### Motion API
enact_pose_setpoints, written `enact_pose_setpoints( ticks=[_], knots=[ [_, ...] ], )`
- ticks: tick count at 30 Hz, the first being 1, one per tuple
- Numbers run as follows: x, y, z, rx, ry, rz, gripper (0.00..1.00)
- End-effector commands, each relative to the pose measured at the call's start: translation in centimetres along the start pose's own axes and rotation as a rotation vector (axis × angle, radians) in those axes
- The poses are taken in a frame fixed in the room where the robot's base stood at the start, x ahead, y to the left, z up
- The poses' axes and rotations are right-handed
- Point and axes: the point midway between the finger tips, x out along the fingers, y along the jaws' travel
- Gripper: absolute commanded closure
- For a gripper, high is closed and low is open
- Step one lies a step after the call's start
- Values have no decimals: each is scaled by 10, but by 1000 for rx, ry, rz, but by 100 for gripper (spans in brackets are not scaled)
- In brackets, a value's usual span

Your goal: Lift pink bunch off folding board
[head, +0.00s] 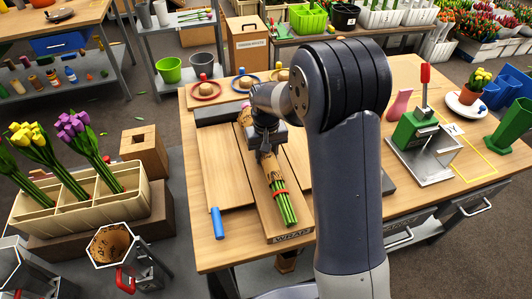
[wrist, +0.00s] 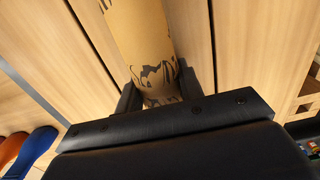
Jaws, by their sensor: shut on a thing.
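The pink bunch is a roll of brown printed paper (head: 272,172) with green stems and a red band at its near end. A bit of pink shows at its far end, partly hidden by my arm. The bunch lies along the folding board (head: 291,238), marked "WRAP"; I cannot tell whether it touches the board or is slightly above it. My gripper (head: 265,152) is shut around the middle of the bunch from above. In the wrist view, the paper roll (wrist: 139,30) passes between the two dark fingers of my gripper (wrist: 160,88).
Wooden panels lie either side of the board, with a blue cylinder (head: 217,223) at the left. Coloured rings (head: 206,90) lie at the back. A green press (head: 416,130) stands on the right. A cream planter (head: 80,207) with yellow and purple tulips is on the left.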

Motion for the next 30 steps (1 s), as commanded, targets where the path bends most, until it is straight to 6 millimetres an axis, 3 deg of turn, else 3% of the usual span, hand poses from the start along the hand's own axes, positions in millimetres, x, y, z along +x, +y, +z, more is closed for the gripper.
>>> enact_pose_setpoints(
  ticks=[8,17,30],
  knots=[
    [0,0,0,0,0,0,94],
    [-5,0,-1,0,3,0,95],
    [-83,0,-1,0,4,0,95]
  ],
)
